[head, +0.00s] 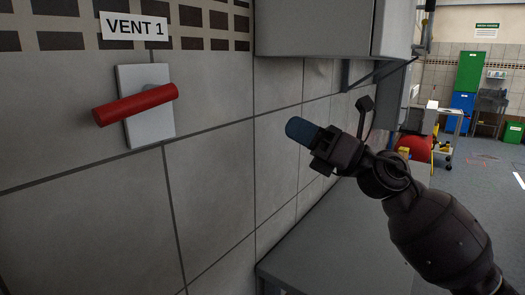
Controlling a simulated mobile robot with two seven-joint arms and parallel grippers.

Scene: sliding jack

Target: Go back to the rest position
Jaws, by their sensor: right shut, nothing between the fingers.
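A red handle (136,104) sits on a pale wall plate (150,128) on the tiled wall at the left. It is slightly tilted, its right end higher. A "VENT 1" sign (134,27) is above it. My right gripper (298,128) is in the middle of the head view, shut and empty, with its blue fingertips pointing left towards the wall. It is well to the right of the red handle and apart from it. My left gripper does not show.
A grey cabinet (312,28) hangs on the wall above my right gripper. A grey bench top (330,235) lies below my right arm. Open floor (480,190) is at the right, with a green cabinet (469,71), a blue cabinet (461,108) and a trolley farther back.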

